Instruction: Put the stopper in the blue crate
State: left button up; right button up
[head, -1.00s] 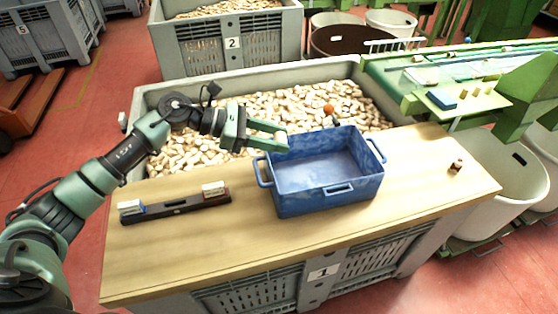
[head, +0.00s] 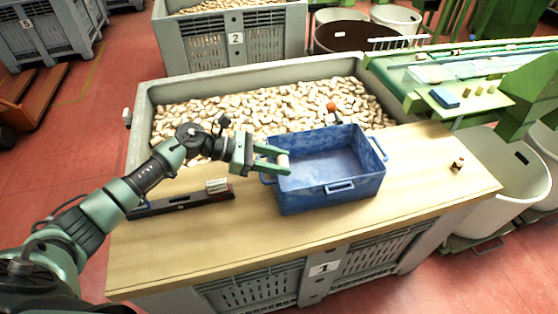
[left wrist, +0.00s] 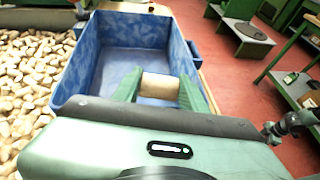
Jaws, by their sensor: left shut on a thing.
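The blue crate (head: 330,193) stands on the wooden table and its visible floor is bare. My left gripper (head: 284,162) is shut on a pale cork stopper (head: 283,159) at the crate's left side, near the rim. In the left wrist view the stopper (left wrist: 159,86) sits crosswise between the green fingertips (left wrist: 158,88), with the open crate (left wrist: 110,62) beyond and around it. I cannot tell exactly how high the stopper is above the crate's rim. My right gripper is in neither view.
A dark bar (head: 180,204) with a pale block (head: 217,186) lies on the table (head: 230,240) left of the crate. A small brown cork (head: 458,163) stands at the right. A grey bin (head: 143,100) full of corks is behind; a conveyor (head: 430,72) stands back right.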

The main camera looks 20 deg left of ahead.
pick_arm(q)
jog(key=shift+f+b, duration=0.5)
jog(key=o, duration=1.3)
jog(key=shift+r, duration=0.1)
jog(key=shift+r+p, duration=0.35)
jog(key=shift+p, duration=0.15)
jog(key=shift+r+p, duration=0.45)
jog(key=shift+p, duration=0.15)
jog(key=shift+s+a+f+b, duration=0.15)
jog(key=shift+s+a+b, duration=0.05)
jog(key=shift+a+b, duration=0.3)
jog(key=shift+s+a+f+b, duration=0.1)
jog(key=shift+s+a+b, duration=0.05)
jog(key=shift+a+b, duration=0.25)
jog(key=shift+b+v, duration=1.3)
jog(key=shift+v, duration=3.85)
